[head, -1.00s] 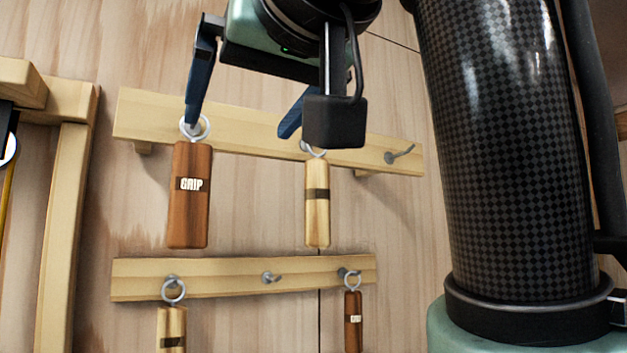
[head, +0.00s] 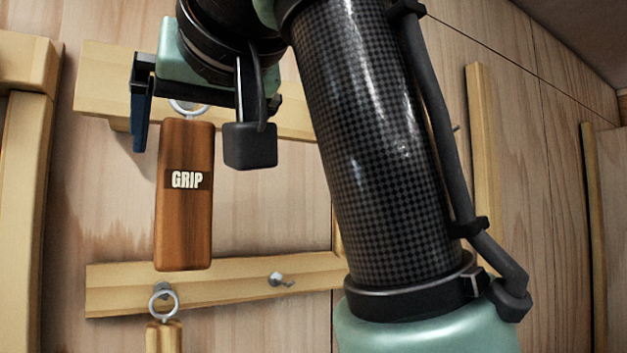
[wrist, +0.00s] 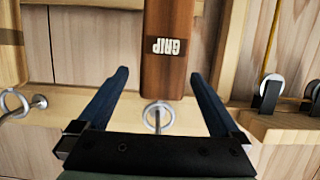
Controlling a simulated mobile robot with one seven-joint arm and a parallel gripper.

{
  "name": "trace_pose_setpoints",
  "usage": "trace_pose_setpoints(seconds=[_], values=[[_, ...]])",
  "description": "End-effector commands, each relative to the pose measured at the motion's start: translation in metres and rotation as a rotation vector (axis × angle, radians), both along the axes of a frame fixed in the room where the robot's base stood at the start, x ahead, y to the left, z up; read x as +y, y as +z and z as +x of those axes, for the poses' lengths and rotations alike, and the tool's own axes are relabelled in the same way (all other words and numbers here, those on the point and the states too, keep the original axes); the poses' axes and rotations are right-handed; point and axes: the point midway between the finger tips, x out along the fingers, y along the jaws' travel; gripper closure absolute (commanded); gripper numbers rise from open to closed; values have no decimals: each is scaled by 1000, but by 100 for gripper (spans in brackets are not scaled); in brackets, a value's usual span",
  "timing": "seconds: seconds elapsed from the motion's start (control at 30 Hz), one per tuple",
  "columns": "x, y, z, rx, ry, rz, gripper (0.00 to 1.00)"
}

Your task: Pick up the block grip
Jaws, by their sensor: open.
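The block grip, a dark brown wooden block (head: 184,225) with a dark band and a white GRIP label, hangs upright by a metal ring in the head view. The ring is partly hidden by my gripper (head: 200,125), whose left finger is left of the block; its right finger is mostly hidden. In the wrist view the block (wrist: 165,75) appears upside down, with its ring (wrist: 158,117) below it. My gripper (wrist: 159,76) is open there, its blue fingers on either side of the block's ring end. I see no clear contact.
The upper wooden rail (head: 100,88) runs behind my gripper. The lower rail (head: 225,290) has a bare hook (head: 278,280) and a light wooden block (head: 164,338) on a ring. In the wrist view another block (wrist: 10,50) hangs at the left.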

Motion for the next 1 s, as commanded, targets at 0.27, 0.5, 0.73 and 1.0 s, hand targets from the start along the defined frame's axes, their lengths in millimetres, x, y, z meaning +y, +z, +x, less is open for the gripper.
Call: trace_pose_setpoints(seconds=[0.27,0.5,0.73,1.0], values=[[16,-9,19,3,0,-1,0],[29,-20,37,0,-1,0,0],[30,-22,38,-2,-1,0,0],[29,-22,38,-2,-1,1,45]])
